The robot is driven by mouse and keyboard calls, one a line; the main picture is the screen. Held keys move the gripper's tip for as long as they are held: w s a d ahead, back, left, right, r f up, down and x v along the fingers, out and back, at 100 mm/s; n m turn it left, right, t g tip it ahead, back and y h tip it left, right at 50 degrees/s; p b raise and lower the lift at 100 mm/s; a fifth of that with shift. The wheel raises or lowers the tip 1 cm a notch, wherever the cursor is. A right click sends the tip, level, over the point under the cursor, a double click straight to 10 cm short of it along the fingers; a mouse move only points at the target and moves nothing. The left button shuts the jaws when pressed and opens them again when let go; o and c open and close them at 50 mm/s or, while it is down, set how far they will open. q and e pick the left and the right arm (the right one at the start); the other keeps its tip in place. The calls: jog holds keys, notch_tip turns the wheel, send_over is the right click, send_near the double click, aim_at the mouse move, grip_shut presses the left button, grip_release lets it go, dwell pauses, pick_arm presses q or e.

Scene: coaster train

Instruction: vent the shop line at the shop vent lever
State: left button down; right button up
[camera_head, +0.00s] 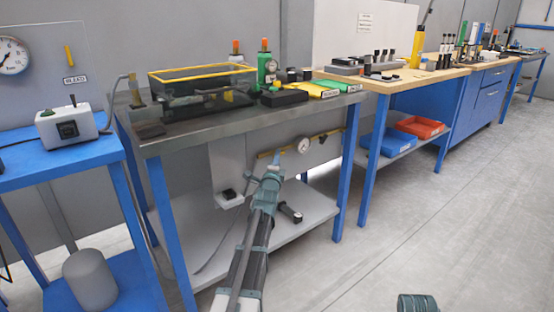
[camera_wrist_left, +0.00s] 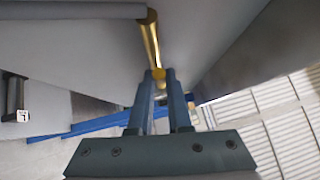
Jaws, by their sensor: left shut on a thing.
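A brass-coloured bar (camera_wrist_left: 148,42), which I take for the shop vent lever, hangs down in the left wrist view from near a grey pipe. My left gripper (camera_wrist_left: 160,76) is shut on its lower end, with the two fingers close together on either side.
The steel bench top (camera_head: 190,132) lies above my left arm, with a lower shelf (camera_head: 312,212) beneath it. A black-ended part (camera_head: 291,213) lies on the shelf. Blue bench legs (camera_head: 346,165) flank the space. Floor on the right is clear.

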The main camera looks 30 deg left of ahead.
pick_arm(q)
jog(key=shift+w+d+f+n+g+y+b, duration=0.25)
jog(key=shift+w+f+n+g+y+b, duration=0.45)
jog(key=shift+n+g+y+b, duration=3.1)
jog(key=shift+w+d+f+n+g+y+b, duration=0.55)
jog(key=shift+n+y+b, duration=1.5)
jog(key=shift+n, duration=4.2)
jog(key=shift+w+f+n+g+y+b, duration=0.8)
jog(key=shift+n+g+y+b, duration=1.3)
jog(key=shift+n+y, duration=2.25)
jog(key=shift+w+n+h, duration=0.1)
jog(key=shift+n+h, duration=0.5)
jog(key=shift+n, duration=0.6)
jog(key=c, duration=0.9)
grip_release()
jog(key=shift+o, duration=0.2)
jog(key=shift+g, duration=0.45)
jog(key=shift+d, duration=0.1)
